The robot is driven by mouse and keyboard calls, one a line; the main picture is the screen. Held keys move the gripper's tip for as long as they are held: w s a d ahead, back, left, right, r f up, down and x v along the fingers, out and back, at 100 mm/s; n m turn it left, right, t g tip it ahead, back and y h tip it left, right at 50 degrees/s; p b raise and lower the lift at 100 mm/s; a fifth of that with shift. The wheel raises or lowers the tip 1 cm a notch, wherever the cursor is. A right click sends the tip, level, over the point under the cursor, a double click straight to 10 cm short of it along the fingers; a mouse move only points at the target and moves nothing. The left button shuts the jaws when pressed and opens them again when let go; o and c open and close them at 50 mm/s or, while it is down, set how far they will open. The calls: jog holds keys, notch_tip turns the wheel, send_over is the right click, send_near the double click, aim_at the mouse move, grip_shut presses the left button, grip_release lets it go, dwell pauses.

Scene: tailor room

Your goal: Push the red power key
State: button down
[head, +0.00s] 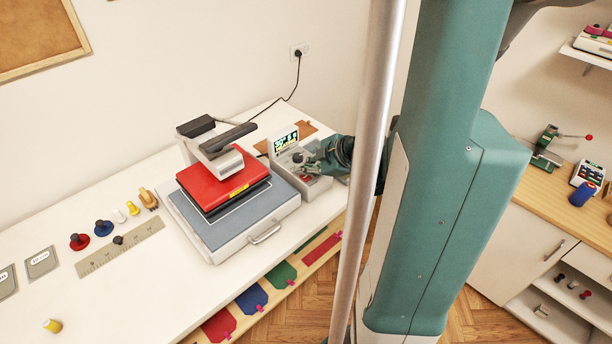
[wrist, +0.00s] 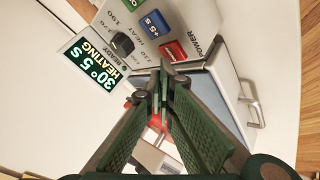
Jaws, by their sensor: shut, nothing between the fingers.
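The red power key (wrist: 173,52) sits on the sloped face of the grey control box (wrist: 205,62), beside the printed word POWER. A blue +5 S key (wrist: 150,24) and a green key are in line with it. My gripper (wrist: 166,74) is shut and empty, with its fingertips just below the red key in the wrist view. I cannot tell whether they touch it. In the head view my gripper (head: 316,166) is over the control box (head: 318,186) and partly hides its keys.
The heat press (head: 228,205) with its red top plate and raised handle stands left of the control box. A ruler (head: 120,246) and several small items lie farther left. A dark knob (wrist: 122,44) is beside the screen. A cable runs to a wall socket.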

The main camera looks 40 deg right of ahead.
aim_at(303, 179)
jog(key=shift+r, duration=0.15)
jog(key=shift+r+p, duration=1.9)
jog(key=shift+r, duration=0.95)
jog(key=c, duration=3.2)
grip_release()
